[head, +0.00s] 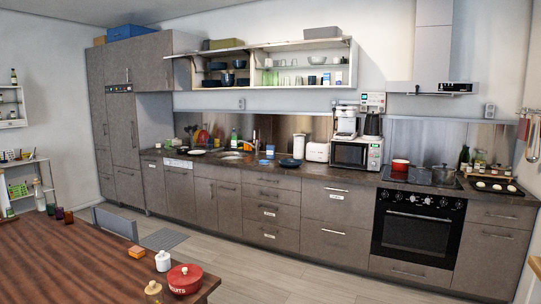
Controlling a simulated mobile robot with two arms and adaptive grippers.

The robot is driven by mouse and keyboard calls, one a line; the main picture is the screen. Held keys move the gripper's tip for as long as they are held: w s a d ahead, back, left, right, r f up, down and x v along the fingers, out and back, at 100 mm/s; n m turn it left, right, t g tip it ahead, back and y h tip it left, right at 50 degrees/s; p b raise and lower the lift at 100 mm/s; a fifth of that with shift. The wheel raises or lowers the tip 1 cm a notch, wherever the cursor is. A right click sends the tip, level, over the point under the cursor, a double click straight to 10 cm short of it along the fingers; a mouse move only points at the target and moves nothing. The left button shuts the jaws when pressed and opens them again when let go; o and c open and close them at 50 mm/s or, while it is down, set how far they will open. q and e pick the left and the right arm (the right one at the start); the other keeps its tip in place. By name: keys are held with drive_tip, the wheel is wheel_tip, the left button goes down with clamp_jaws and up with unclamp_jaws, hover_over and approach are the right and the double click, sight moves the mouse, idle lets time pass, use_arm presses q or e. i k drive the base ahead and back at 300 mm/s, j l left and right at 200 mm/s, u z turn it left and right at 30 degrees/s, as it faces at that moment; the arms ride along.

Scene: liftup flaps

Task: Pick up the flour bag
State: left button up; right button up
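I cannot make out a flour bag for certain in the head view; the packages on the counter and in the cabinets are too small to read. A small blue package (270,151) stands on the counter near the sink. Small boxes (338,77) stand in the open upper cabinet. Neither of my grippers is in view.
A wooden table (75,265) fills the lower left, with a red pot (185,278), jars and an orange block (137,251). The counter (345,176) holds a microwave (350,154); an oven (415,228) is below the hob. Upper flaps (208,53) are raised. The middle floor (270,283) is clear.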

sight(270, 150)
drive_tip(key=i+j+z, duration=0.1)
drive_tip(key=i, duration=0.5)
drive_tip(key=i+l+z, duration=0.2)
drive_tip(key=i+z, duration=0.25)
drive_tip(key=i, duration=0.55)
drive_tip(key=i+j+z, duration=0.2)
drive_tip(key=i+z, duration=0.25)
drive_tip(key=i, duration=0.5)
drive_tip(key=i+u, duration=0.95)
drive_tip(key=i+l+u, duration=0.45)
drive_tip(key=i, duration=0.15)
drive_tip(key=i+j+u, duration=0.2)
drive_tip(key=i+u, duration=0.9)
drive_tip(key=i, duration=0.2)
drive_tip(key=i+z, duration=0.4)
drive_tip(key=i+j+z, duration=0.4)
drive_tip(key=i, duration=0.15)
drive_tip(key=i+j+z, duration=0.25)
drive_tip(key=i+z, duration=0.2)
drive_tip(key=i, duration=0.05)
